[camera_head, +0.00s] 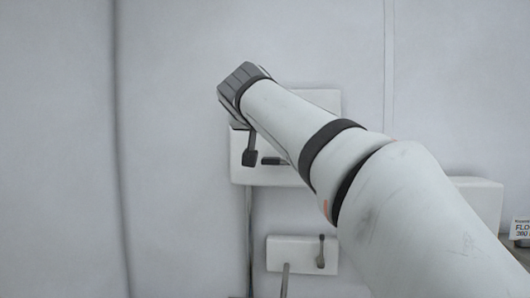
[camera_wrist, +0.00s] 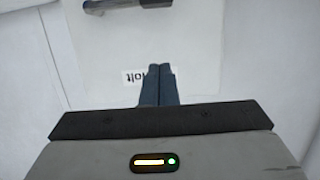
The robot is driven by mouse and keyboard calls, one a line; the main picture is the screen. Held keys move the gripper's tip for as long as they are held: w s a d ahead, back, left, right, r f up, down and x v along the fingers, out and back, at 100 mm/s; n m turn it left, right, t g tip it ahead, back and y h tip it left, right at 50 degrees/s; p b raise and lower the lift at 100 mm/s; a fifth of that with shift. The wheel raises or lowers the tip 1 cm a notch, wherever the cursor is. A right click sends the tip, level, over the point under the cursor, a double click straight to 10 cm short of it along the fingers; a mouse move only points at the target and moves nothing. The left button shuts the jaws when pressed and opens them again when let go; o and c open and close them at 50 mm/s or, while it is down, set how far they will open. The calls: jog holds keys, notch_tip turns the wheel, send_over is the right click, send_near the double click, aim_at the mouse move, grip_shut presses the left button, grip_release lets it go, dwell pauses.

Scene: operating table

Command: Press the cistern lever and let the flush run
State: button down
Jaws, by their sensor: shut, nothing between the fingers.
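The white cistern (camera_head: 244,170) is on the wall in the head view, partly hidden behind my arm. A short dark lever (camera_head: 273,161) lies about level on its front. In the wrist view the cistern front (camera_wrist: 205,70) fills the middle, with a lever (camera_wrist: 138,4) cut off at the top edge. My gripper (camera_head: 249,162) points down in front of the cistern, just left of the lever. In the wrist view my gripper (camera_wrist: 160,68) is shut and empty, its blue-grey fingertips over a printed label (camera_wrist: 135,78). A gap shows between fingertips and lever.
A smaller white box (camera_head: 290,254) with a dark handle (camera_head: 321,250) and a pipe is below the cistern. A white ledge (camera_head: 478,197) and a small printed sign (camera_head: 521,229) are at the right. The wall at left is bare except for a vertical seam.

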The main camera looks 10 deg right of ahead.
jog(key=shift+w, duration=0.15)
jog(key=w+d+f+p, duration=0.1)
jog(key=w+f, duration=0.1)
jog(key=w, duration=0.1)
jog(key=w+d+f+p, duration=0.1)
jog(key=w+f, duration=0.1)
jog(key=w, duration=0.1)
jog(key=w+d+f+p, duration=0.1)
jog(key=w+f, duration=0.1)
jog(key=w, duration=0.1)
jog(key=shift+f+p, duration=0.3)
jog(key=shift+p, duration=0.05)
jog(key=shift+a, duration=0.1)
